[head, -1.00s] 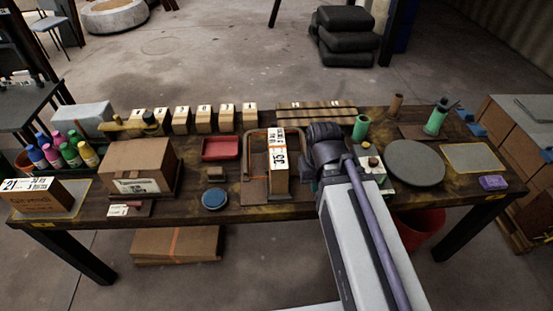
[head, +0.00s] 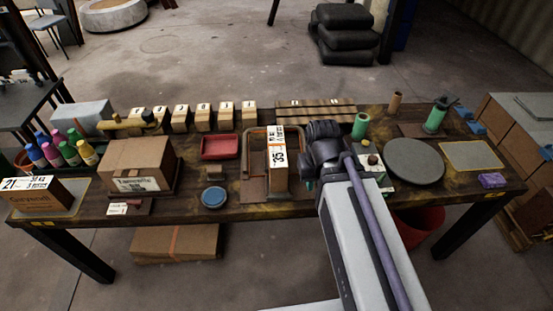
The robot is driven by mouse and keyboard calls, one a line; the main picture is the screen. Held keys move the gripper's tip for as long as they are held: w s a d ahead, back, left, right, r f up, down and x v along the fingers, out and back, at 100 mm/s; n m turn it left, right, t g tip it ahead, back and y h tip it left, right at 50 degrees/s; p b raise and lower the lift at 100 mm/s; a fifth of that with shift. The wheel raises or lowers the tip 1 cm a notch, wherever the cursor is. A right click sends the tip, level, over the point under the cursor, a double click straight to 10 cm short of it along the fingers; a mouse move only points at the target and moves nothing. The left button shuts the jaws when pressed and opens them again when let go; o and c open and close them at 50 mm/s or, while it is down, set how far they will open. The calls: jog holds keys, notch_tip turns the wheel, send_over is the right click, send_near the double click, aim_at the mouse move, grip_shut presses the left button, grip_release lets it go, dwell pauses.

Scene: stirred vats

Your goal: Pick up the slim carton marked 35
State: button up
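The slim carton marked 35 (head: 279,180) is a tall brown box with a white label strip over its top and upper front. It stands upright in a brown open-topped tray (head: 250,160) near the middle of the bench. My arm reaches in from the lower right, and its dark wrist is just to the right of the carton. My gripper's fingers are hidden by the wrist, so I cannot see whether they are open or touch the carton.
A brown box (head: 137,158), a red tray (head: 220,148) and a blue round lid (head: 213,197) are to the left. Small numbered cartons (head: 203,118) line the back. A grey disc (head: 414,162) and a green cylinder (head: 360,126) are to the right.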

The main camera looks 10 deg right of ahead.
jog(key=o, duration=1.4)
jog(key=shift+c, duration=0.2)
jog(key=shift+d, duration=0.1)
